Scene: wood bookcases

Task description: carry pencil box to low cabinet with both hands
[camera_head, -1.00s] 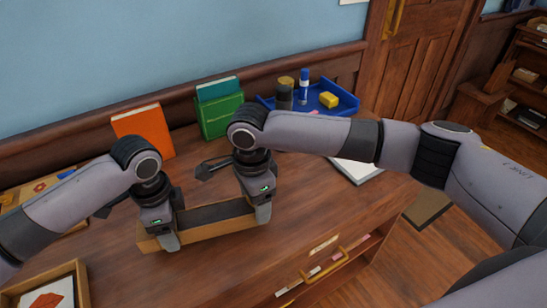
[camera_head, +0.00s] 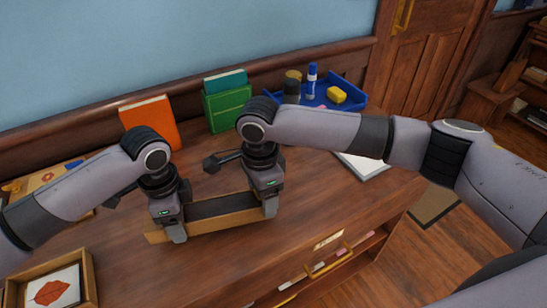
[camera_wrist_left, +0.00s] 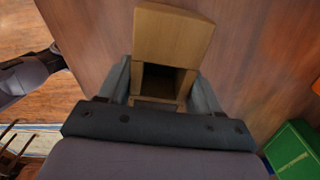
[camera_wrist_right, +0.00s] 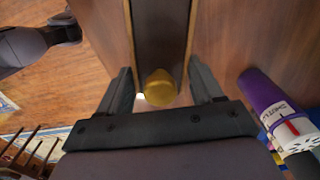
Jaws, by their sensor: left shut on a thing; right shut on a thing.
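The pencil box (camera_head: 225,225) is a long, narrow wooden box with a dark inside, lying sideways over the desk top. I cannot tell whether it rests on the desk or hangs just above it. My left gripper (camera_head: 173,226) is shut on its left end. In the left wrist view the box's wooden end (camera_wrist_left: 165,38) sits between the fingers. My right gripper (camera_head: 269,201) is shut on its right end. In the right wrist view the dark inside (camera_wrist_right: 160,35) and a yellow round part (camera_wrist_right: 160,88) show between the fingers. The low cabinet cannot be made out for certain.
The desk (camera_head: 330,195) holds an orange book (camera_head: 150,122), a green file (camera_head: 228,107), a blue tray (camera_head: 345,103) with several items along the wall, and a white pad (camera_head: 362,164). A framed leaf picture (camera_head: 90,275) lies front left.

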